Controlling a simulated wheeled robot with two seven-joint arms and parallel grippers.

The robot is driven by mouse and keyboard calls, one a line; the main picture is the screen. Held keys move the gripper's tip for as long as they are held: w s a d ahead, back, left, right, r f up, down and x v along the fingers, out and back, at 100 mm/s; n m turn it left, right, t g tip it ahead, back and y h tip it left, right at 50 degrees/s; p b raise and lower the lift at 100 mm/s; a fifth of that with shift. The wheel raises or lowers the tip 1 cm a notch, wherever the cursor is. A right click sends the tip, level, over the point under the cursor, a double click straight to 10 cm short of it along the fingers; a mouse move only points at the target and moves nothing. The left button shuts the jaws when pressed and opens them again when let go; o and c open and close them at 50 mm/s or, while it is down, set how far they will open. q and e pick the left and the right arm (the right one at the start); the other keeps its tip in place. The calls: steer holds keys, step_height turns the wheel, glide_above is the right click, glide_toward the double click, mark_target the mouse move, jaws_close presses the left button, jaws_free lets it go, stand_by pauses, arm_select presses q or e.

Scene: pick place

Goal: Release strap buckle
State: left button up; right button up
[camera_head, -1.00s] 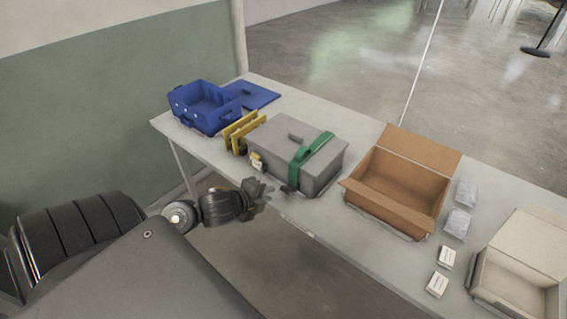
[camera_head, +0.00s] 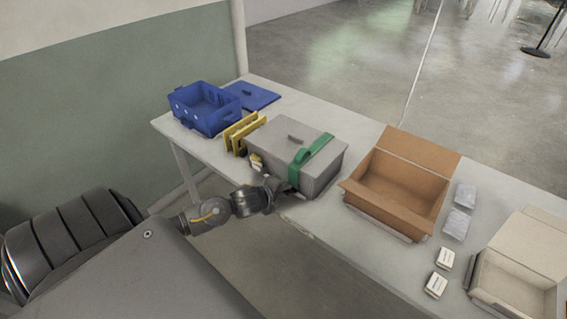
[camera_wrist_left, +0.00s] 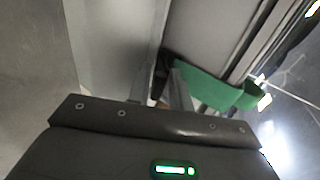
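A grey lidded box (camera_head: 270,142) stands on the table with a green strap (camera_head: 312,152) running over its lid and down its front. My left gripper (camera_head: 284,188) is at the lower front of this box, close to the strap's lower end. In the left wrist view its two fingers (camera_wrist_left: 165,80) stand apart with a narrow gap and nothing clearly held. The green strap (camera_wrist_left: 205,88) is just right of the fingers there; I cannot tell whether they touch it. The buckle cannot be made out, as the gripper covers the strap's lower end. My right gripper is not in view.
Yellow frames (camera_head: 240,133) stand left of the grey box, and a blue crate (camera_head: 204,112) with a blue lid (camera_head: 252,96) is beyond. An open cardboard box (camera_head: 395,195), a pale box (camera_head: 515,290) and small packets (camera_head: 457,222) occupy the right side of the table.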

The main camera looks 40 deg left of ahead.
arm_select(q)
jaws_close()
steer(key=shift+a, duration=0.15)
steer(key=shift+s+d+f+b, duration=0.1)
steer(key=shift+d+b, duration=0.1)
steer(key=shift+b, duration=0.15)
